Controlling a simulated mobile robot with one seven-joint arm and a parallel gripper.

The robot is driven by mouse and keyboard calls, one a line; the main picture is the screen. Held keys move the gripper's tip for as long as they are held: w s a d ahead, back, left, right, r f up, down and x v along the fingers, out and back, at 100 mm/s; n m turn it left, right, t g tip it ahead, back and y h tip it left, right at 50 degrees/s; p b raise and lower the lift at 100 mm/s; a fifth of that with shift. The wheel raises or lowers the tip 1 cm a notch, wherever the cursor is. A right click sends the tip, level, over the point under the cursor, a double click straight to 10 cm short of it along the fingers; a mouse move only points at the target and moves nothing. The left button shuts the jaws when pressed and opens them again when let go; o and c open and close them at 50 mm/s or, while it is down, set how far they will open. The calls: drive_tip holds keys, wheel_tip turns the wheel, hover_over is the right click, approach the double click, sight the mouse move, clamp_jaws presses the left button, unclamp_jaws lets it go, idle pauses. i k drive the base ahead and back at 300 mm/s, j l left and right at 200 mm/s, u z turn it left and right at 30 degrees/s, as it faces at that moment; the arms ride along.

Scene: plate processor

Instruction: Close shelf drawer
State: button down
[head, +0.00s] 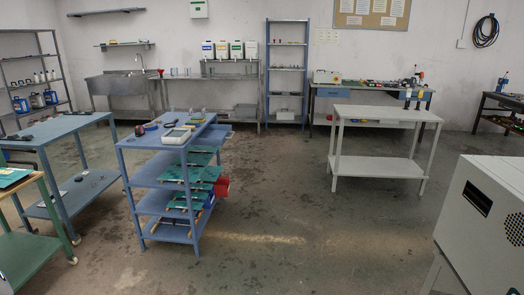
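A blue shelf cart (150,180) stands left of the middle, with several levels. Just under its top, a blue part (218,131) sticks out to the right and looks like a pulled-out drawer, but it is small and partly hidden. A tall blue shelf rack (268,75) stands against the back wall; I see no clearly open drawer on it. My gripper is not in view.
Green boards (205,173) jut from the cart's right side near a red bin (222,186). A white table (380,167) stands right of the middle, a grey machine (485,225) at front right. Tables (60,130) crowd the left. The middle floor (290,185) is clear.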

sight(217, 134)
drive_tip(key=i+z, duration=0.2)
drive_tip(key=i, duration=1.1)
drive_tip(key=i+u, duration=0.2)
drive_tip(key=i, duration=1.05)
drive_tip(key=i+j, duration=0.1)
drive_tip(key=i, duration=0.45)
drive_tip(key=i+j+z, duration=0.1)
drive_tip(key=i, duration=0.4)
